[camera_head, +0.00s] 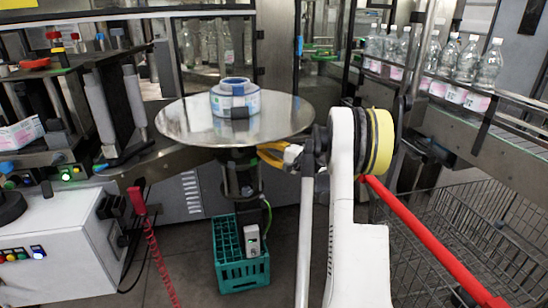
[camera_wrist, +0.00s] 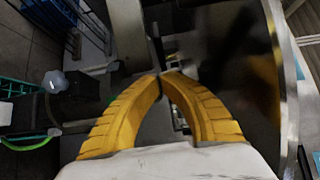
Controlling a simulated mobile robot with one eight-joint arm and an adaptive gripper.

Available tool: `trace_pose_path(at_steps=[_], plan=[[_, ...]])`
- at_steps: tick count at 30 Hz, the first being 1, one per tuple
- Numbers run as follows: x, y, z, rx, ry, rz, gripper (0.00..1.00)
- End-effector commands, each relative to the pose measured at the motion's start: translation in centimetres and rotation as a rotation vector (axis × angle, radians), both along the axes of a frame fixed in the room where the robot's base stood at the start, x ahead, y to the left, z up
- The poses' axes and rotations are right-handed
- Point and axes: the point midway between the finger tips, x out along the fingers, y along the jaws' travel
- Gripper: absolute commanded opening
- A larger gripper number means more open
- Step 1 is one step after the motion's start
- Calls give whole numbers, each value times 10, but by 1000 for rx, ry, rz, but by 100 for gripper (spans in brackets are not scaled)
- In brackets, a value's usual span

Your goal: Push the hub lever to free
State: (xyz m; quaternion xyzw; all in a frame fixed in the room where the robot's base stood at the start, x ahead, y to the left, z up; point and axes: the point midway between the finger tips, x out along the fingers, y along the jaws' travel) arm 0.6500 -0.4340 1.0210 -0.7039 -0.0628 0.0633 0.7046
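A white and blue label roll (camera_head: 222,103) sits around a blue hub (camera_head: 236,82) on a round shiny reel plate (camera_head: 180,122). A dark patch shows on the roll's front; I cannot tell whether it is the hub lever. No lever is clearly made out in either view. My gripper (camera_head: 268,154) is just below the plate's front right edge, beside the dark post under it. In the wrist view my gripper's yellow fingers (camera_wrist: 160,75) bow inward and their tips meet or nearly meet, with nothing seen between them. The plate's curved rim (camera_wrist: 286,95) is to their right.
A teal crate (camera_head: 242,275) stands on the floor below the plate, with a small grey box (camera_head: 252,240) and green cable above it. Bottles (camera_head: 467,58) line a conveyor at right, above a wire cart (camera_head: 480,220). A white control box (camera_head: 60,245) is at left.

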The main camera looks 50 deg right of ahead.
Motion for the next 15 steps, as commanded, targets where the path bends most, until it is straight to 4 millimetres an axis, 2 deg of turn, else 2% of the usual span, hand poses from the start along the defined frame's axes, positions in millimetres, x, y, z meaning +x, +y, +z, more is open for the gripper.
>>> trace_pose_path(at_steps=[1,6,15], plan=[[4,9,-3,0,0,4,0],[13,22,-1,0,0,2,0],[16,25,0,0,0,0,0]])
